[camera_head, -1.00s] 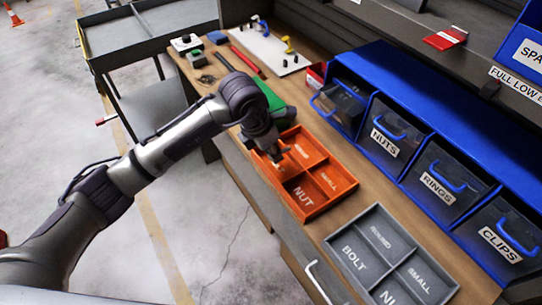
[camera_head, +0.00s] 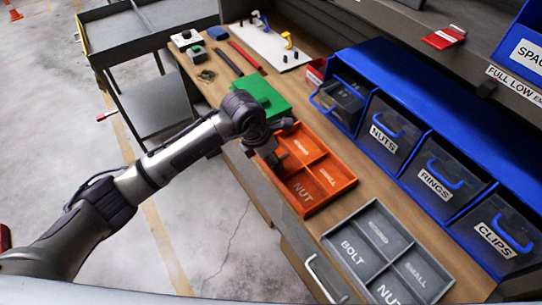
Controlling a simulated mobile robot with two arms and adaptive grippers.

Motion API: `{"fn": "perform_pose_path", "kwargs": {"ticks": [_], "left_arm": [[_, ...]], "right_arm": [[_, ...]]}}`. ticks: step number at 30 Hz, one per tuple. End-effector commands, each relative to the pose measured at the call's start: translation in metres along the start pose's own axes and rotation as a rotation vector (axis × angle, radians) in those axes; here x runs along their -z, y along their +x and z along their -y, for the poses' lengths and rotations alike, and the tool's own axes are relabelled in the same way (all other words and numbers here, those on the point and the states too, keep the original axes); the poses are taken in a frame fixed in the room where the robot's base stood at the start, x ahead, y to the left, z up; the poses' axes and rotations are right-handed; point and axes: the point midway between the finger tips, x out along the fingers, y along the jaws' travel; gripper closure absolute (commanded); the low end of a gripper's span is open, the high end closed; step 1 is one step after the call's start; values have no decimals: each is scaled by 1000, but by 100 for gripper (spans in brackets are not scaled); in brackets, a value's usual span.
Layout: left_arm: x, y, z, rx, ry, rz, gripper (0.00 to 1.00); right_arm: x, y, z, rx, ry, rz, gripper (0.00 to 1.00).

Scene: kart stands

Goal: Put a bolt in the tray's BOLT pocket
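An orange divided tray (camera_head: 341,186) lies on the wooden bench, with NUT and SMALL labels readable. My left gripper (camera_head: 274,159) points down at the tray's left corner pocket, which the gripper mostly covers; that pocket's label is hidden. The fingers are small and dark, so I cannot tell whether they are open or hold something. A grey divided tray (camera_head: 388,252) lies nearer, with its BOLT pocket (camera_head: 352,252) in plain view and seemingly empty. I cannot make out any bolt. My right gripper is not in view.
An unlabelled-looking drawer (camera_head: 341,100) stands partly open. A green block (camera_head: 264,97) lies behind my wrist. A grey cart (camera_head: 150,45) stands at the upper left.

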Motion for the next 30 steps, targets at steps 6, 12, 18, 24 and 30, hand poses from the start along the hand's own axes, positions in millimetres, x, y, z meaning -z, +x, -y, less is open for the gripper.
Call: {"fn": "perform_pose_path", "kwargs": {"ticks": [6, 12, 18, 24, 30], "left_arm": [[0, -1, 0, 0, 0, 0, 54], [-1, -15, -1, -1, 1, 3, 54], [-1, -57, -2, -5, 2, 4, 54], [0, -97, -1, -4, 2, 2, 54], [-1, -119, 0, -1, 0, 1, 54]], "right_arm": [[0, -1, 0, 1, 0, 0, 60], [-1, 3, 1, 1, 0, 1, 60], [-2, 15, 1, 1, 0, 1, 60], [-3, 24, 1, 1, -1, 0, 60], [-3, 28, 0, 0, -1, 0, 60]]}}
